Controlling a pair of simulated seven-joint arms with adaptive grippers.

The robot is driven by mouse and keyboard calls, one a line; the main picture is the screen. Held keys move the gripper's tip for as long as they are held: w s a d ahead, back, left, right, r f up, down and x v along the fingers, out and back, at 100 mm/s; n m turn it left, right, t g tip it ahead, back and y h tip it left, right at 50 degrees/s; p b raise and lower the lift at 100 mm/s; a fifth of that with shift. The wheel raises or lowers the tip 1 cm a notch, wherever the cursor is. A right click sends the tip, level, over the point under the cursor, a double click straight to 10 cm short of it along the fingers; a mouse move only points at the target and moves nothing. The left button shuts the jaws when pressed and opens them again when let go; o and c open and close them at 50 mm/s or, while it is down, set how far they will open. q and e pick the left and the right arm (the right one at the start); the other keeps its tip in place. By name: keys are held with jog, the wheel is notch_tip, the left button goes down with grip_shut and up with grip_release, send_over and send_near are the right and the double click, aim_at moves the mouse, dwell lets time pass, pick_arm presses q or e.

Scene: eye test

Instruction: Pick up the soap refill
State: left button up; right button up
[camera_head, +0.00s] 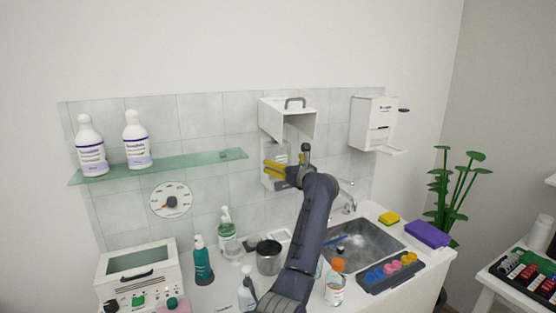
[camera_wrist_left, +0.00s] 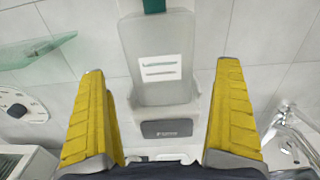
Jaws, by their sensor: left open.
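The soap refill (camera_wrist_left: 158,60) is a translucent pale pouch or bottle with a white label and a green part at its top edge in the left wrist view. It sits upright in an open white wall dispenser (camera_head: 288,117), whose cover is raised; in the head view the refill (camera_head: 280,149) is partly hidden by my gripper. My left gripper (camera_head: 270,168) is open in front of the dispenser. Its yellow fingers show in the left wrist view (camera_wrist_left: 160,72) on either side of the refill, with gaps on both sides. My right gripper is not in view.
A second white dispenser (camera_head: 373,123) hangs to the right. A glass shelf (camera_head: 190,163) with two white bottles is at the left. Below are a sink (camera_head: 362,242), a faucet (camera_head: 346,197), several bottles, a metal cup (camera_head: 268,258) and a white box device (camera_head: 137,277).

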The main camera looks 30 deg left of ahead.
aim_at(282, 160)
pick_arm(q)
jog(key=shift+x, duration=2.9)
jog(key=shift+c, duration=0.6)
jog(key=shift+d, duration=0.1)
jog(key=c, duration=1.2)
jog(key=shift+o, duration=0.2)
